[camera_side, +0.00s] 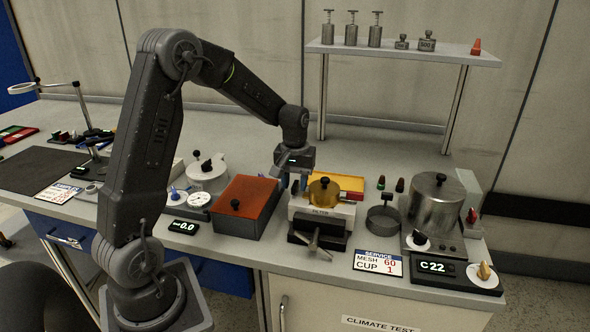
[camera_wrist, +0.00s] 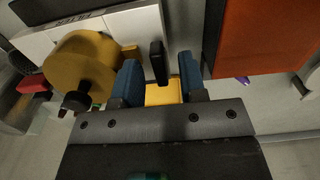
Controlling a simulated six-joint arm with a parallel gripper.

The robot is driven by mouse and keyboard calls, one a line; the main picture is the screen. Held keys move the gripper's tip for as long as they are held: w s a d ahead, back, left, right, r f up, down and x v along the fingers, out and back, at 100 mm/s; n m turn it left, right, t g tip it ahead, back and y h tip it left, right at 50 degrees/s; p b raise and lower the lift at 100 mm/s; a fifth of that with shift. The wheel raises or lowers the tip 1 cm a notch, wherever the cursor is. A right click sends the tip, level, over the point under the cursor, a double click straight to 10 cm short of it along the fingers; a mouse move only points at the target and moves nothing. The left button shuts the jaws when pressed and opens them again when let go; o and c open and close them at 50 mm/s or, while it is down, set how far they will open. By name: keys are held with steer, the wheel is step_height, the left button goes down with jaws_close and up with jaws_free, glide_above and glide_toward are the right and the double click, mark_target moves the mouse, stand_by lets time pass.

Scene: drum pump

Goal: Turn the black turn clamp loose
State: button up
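My gripper (camera_side: 292,182) is above the left side of the white filter housing (camera_side: 330,203). In the wrist view its two blue fingers (camera_wrist: 159,78) are apart, with open space between them. A narrow black piece, likely the black turn clamp (camera_wrist: 157,62), stands between and just beyond the fingertips, touching neither as far as I can see. A yellow surface (camera_wrist: 163,92) shows behind the gap. The yellow round cover (camera_side: 324,191) with a black knob is right of my gripper; it also shows in the wrist view (camera_wrist: 80,70). In the side view the clamp is not clearly visible.
An orange-topped box (camera_side: 246,203) stands close on the left. A metal T-handle (camera_side: 317,242) sticks out in front of the filter. A mesh cup (camera_side: 383,219) and a steel pot (camera_side: 436,205) stand to the right. A yellow tray (camera_side: 345,182) lies behind.

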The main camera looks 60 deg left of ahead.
mark_target(295, 184)
step_height(295, 184, up, 14)
steer(key=shift+f, duration=0.2)
steer(key=shift+d, duration=0.1)
stand_by(0.4)
steer(key=s+d+m+t, duration=0.5)
steer(key=s+d+m, duration=0.4)
steer(key=s+d, duration=0.9)
steer(key=shift+s+d+r+t, duration=0.3)
steer(key=shift+s+d+r, duration=0.05)
steer(key=shift+s, duration=0.35)
